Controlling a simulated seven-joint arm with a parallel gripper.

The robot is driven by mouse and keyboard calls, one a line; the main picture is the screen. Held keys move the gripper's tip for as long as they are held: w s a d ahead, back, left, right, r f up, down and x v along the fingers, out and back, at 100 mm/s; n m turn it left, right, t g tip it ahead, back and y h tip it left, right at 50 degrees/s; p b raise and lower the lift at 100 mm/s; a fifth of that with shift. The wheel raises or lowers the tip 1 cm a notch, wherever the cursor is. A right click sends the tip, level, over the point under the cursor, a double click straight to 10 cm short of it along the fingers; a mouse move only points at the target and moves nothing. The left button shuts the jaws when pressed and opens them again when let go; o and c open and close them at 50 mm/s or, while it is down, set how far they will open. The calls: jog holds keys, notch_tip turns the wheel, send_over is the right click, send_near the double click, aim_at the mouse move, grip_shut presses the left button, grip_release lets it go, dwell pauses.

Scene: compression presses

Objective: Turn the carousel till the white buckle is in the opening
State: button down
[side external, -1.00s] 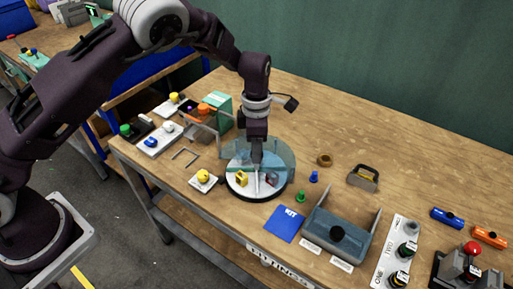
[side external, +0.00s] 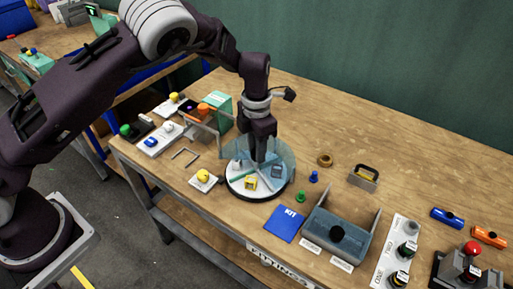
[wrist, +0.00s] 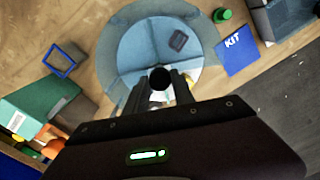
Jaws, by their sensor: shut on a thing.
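The round carousel (side external: 236,188) stands on the bench under a clear bluish cover (side external: 285,160), whose open side faces the bench's front edge. My gripper (side external: 257,160) points down at its middle, shut on the dark centre knob (wrist: 160,78), which shows between the fingers in the wrist view. A yellow piece (side external: 250,183) sits in the compartment at the front. A dark grey buckle-like piece (side external: 276,171) sits to its right; it also shows through the cover in the wrist view (wrist: 179,40). A small pale shape at the left, behind the cover, is too unclear to name.
A grey tray (side external: 345,212) stands further right.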

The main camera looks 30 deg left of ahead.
jog(key=shift+n, duration=5.5)
jog(key=c, duration=1.1)
grip_release()
jog(key=shift+o, duration=0.2)
notch_tip(320, 180, up, 7)
jog(key=shift+r, duration=0.1)
